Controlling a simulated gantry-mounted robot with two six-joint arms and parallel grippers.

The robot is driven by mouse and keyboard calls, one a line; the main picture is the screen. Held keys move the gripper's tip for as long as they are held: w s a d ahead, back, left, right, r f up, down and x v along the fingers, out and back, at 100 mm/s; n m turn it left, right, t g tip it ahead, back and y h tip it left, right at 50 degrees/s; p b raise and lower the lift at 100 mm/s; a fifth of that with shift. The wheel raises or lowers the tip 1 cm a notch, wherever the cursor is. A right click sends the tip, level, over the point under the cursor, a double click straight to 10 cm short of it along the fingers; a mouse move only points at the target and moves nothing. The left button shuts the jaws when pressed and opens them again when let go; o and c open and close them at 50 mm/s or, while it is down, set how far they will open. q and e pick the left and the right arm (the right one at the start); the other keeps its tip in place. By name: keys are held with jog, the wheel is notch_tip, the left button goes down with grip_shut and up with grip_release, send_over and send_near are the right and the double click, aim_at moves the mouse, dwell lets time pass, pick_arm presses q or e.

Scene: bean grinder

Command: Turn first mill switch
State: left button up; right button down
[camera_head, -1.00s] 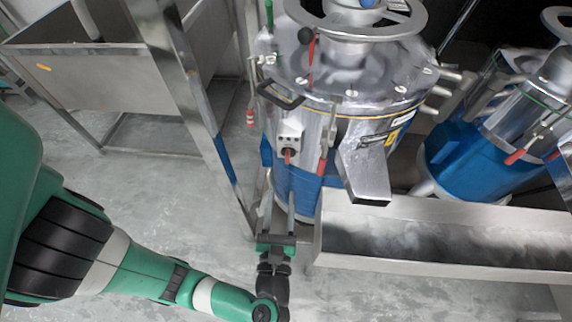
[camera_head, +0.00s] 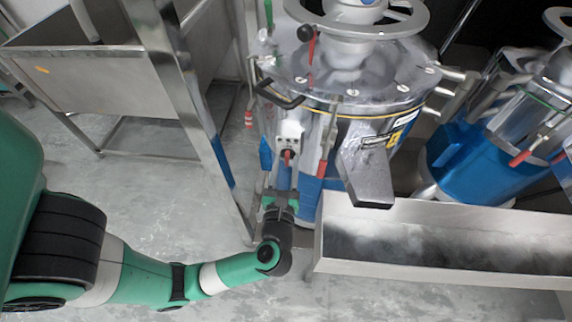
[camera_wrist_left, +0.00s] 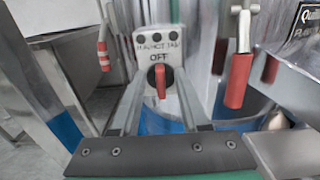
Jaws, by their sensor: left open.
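The first mill (camera_head: 345,125) is a steel drum with a blue lower part. On its front is a pale switch box (camera_head: 290,132) with a red switch knob (camera_head: 288,158). In the left wrist view the box (camera_wrist_left: 158,42) reads "OFF" above the upright red knob (camera_wrist_left: 160,82) on a dark round base. My left gripper (camera_head: 282,168) is open just in front of the box. In the left wrist view its fingertips (camera_wrist_left: 159,76) appear on either side of the knob; I cannot tell whether they touch it. My right gripper is not in view.
A red-handled lever (camera_wrist_left: 238,80) hangs close to the right of the switch box. The steel chute (camera_head: 367,178) and trough (camera_head: 440,240) are to the right. A steel frame post (camera_head: 195,110) stands to the left. A second mill (camera_head: 480,160) is farther right.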

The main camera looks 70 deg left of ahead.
pick_arm(q)
grip_shut()
jog(key=shift+r, duration=0.1)
dwell(0.4)
